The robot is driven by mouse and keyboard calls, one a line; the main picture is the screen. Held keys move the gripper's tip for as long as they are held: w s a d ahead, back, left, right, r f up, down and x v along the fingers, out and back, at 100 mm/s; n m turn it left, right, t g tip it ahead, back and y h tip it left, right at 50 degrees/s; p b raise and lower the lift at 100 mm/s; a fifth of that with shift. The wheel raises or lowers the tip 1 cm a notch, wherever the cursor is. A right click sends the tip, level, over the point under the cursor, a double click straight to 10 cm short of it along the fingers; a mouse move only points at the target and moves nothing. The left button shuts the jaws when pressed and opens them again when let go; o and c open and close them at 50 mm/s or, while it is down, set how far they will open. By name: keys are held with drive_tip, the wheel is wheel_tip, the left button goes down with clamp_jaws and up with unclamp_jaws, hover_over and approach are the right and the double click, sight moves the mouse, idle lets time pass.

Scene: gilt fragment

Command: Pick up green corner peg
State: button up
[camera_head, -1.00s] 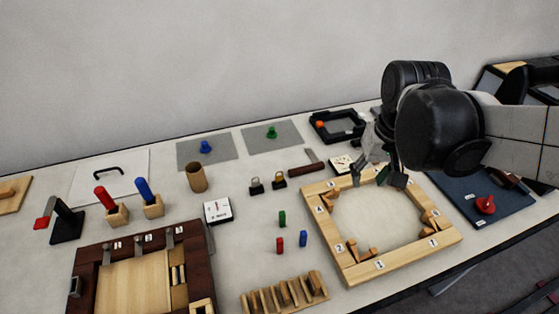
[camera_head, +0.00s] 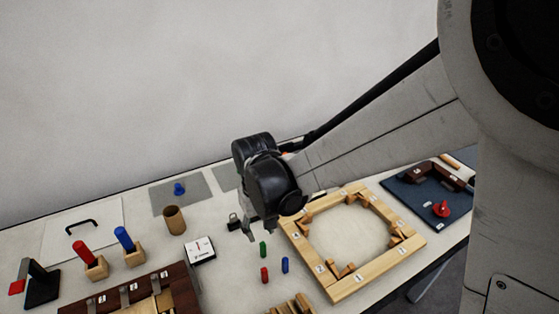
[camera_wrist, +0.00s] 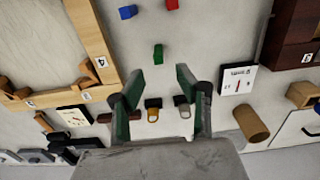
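The green corner peg (camera_head: 263,249) stands on the table between the wooden frame and the white box. It also shows in the wrist view (camera_wrist: 158,54), just beyond my fingertips and between their lines. A red peg (camera_head: 264,275) and a blue peg (camera_head: 285,265) stand close by, nearer the front. My gripper (camera_head: 261,232) hangs pointing down, near the green peg on its back side. In the wrist view its two fingers (camera_wrist: 157,86) are spread wide and hold nothing.
The wooden frame (camera_head: 375,280) lies right of the pegs. Two small padlocks (camera_wrist: 153,104) lie below my open fingers in the wrist view. A white box (camera_head: 201,251) and a cardboard tube (camera_head: 174,221) stand to the left. Wooden slats (camera_head: 290,307) are at the front.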

sight(263, 244)
drive_tip(key=shift+s+d+f, duration=0.1)
drive_tip(key=shift+f, duration=1.55)
drive_tip(key=shift+d+f, duration=0.1)
drive_tip(key=shift+f, duration=1.55)
drive_tip(key=c, duration=0.8)
